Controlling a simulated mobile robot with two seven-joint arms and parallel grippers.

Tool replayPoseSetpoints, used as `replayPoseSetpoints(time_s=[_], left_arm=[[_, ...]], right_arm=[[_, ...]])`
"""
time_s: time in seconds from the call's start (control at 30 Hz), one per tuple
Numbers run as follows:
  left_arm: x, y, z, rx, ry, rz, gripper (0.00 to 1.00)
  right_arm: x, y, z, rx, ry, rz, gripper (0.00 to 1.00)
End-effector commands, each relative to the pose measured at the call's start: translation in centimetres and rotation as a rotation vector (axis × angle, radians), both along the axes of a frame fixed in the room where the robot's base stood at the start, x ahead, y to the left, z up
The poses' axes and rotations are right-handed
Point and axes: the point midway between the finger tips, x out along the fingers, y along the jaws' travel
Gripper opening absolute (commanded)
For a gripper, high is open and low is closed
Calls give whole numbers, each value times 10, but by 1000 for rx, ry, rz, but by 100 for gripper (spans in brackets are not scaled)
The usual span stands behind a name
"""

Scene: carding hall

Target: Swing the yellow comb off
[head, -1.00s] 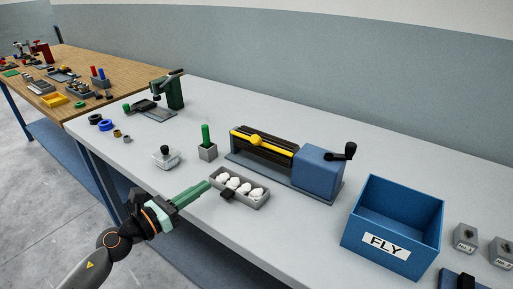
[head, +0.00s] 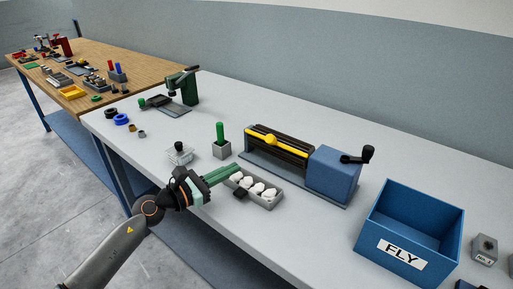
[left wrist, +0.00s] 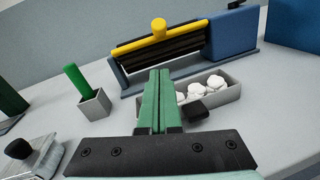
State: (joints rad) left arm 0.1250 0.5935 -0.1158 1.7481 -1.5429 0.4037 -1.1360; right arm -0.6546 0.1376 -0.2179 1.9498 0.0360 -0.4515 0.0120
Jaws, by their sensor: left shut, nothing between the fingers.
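The yellow comb (head: 271,141) is a long bar with a round knob at its middle. It lies along the front of the dark ribbed roller of the blue carding machine (head: 333,172). In the left wrist view the comb (left wrist: 159,31) crosses the upper middle, above and beyond my fingers. My left gripper (head: 238,167) is shut and empty, its green fingers together. It is over the near left end of the grey tray of white tufts, short of the machine and apart from the comb. In the left wrist view the shut fingers (left wrist: 160,72) point toward the machine. My right gripper is not in view.
The grey tray (head: 267,203) with white tufts stands before the machine. A grey block with a green peg (head: 221,133) is left of it. The blue FLY bin (head: 408,228) is at right. A black crank (head: 367,155) sticks out from the machine.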

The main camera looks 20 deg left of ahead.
Motion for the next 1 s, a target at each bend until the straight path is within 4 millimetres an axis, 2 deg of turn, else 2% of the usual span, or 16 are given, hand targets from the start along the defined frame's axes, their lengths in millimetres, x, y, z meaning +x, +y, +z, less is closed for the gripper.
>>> replayPoseSetpoints(time_s=[0.3, 0.4, 0.6, 1.0], left_arm=[[52, -32, 0, -4, -1, -2, 0], [60, -39, 16, -1, -2, -3, 0], [70, -48, 26, -1, 0, -1, 0], [72, -49, 26, -1, 1, -2, 0]], right_arm=[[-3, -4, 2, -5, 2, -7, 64], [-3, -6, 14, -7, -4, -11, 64], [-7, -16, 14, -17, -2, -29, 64], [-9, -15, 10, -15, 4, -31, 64]])
